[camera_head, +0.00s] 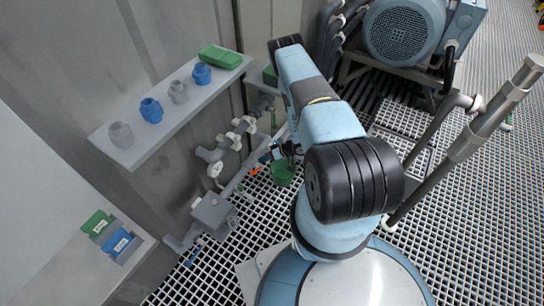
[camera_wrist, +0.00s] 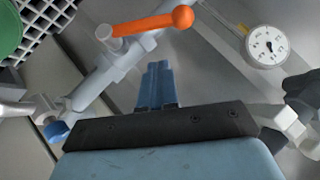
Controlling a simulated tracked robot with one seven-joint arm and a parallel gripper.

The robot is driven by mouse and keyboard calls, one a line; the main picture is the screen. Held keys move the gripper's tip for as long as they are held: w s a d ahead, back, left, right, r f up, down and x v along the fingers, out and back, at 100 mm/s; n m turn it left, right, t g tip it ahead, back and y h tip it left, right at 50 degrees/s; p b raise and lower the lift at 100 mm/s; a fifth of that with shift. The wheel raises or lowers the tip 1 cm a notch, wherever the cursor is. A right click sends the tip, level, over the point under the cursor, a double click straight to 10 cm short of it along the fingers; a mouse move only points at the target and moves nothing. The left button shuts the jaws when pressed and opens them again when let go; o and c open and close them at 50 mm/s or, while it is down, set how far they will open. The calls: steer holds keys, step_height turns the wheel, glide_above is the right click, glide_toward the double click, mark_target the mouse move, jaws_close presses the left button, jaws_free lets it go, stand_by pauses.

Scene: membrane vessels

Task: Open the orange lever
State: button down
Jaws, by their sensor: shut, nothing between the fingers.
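The orange lever (camera_wrist: 150,24) is near the top of the wrist view, with a round orange knob at its right end. Its left end joins a grey valve stem on a pale pipe (camera_wrist: 92,82), and it slants across that pipe. My gripper (camera_wrist: 158,68) is shut and empty, its blue fingers together below the lever in the picture. A gap shows between the fingertips and the lever. In the head view the orange lever (camera_head: 255,171) is a small patch beside my gripper (camera_head: 273,156), partly hidden by my arm.
A pressure gauge (camera_wrist: 267,45) is right of the lever. A blue handle (camera_wrist: 57,130) is at lower left. A green bucket (camera_head: 283,173) hangs or stands near my gripper; I cannot tell which. A wall shelf (camera_head: 170,112) holds blue and grey fittings. A grey box (camera_head: 213,214) stands below.

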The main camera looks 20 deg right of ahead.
mark_target(257, 170)
steer(key=a+f, duration=0.1)
steer(key=s+a+f, duration=0.1)
steer(key=f, duration=0.1)
steer(key=shift+a+f, duration=0.1)
steer(key=shift+f, duration=0.2)
steer(key=shift+s+a, duration=0.1)
steer(key=shift+s, duration=0.05)
